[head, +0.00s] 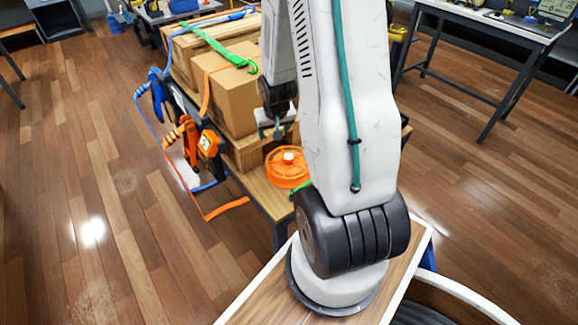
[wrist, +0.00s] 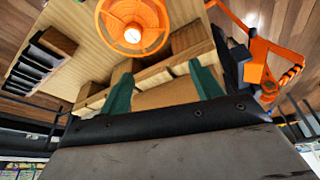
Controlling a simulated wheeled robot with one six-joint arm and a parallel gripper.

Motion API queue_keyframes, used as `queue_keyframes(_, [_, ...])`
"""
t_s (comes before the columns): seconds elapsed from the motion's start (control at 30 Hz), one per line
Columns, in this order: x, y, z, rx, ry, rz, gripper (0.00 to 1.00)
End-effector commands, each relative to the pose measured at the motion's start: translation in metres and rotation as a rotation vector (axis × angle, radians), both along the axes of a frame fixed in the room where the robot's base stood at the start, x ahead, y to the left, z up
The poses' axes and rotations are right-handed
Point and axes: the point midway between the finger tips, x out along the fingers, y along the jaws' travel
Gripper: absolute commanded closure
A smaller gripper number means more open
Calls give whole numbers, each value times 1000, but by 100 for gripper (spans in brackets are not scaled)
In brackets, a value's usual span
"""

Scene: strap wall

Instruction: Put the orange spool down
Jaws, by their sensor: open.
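The orange spool (head: 288,167) lies flat on the near end of the wooden bench top, with a white hub in its middle. It also shows at the top of the wrist view (wrist: 133,30), resting on the wood. My gripper (head: 276,132) hangs just behind and above the spool, by the boxes. In the wrist view its two green fingertips (wrist: 161,90) stand apart with nothing between them, and the spool lies clear of them. My arm hides part of the bench to the right of the spool.
Cardboard boxes (head: 225,90) with a green strap stand on the bench behind the spool. Orange and blue straps with an orange ratchet (head: 208,143) hang off its left side; the ratchet shows at right in the wrist view (wrist: 258,72). Another table (head: 480,28) stands at the back right.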

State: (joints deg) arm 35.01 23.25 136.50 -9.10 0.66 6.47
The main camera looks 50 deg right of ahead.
Motion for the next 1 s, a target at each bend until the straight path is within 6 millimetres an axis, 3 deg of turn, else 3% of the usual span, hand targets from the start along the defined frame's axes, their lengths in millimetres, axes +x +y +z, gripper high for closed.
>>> queue_keyframes(0.03, [-8, -13, -24, 3, 1, -28, 35])
queue_keyframes(0.1, [-14, -28, -47, -5, -13, -59, 35])
queue_keyframes(0.23, [-23, -44, -77, -10, -37, -96, 35])
queue_keyframes(0.43, [-27, -53, -99, -16, -51, -116, 35])
queue_keyframes(1.0, [-9, -69, -160, -15, -50, -115, 35])
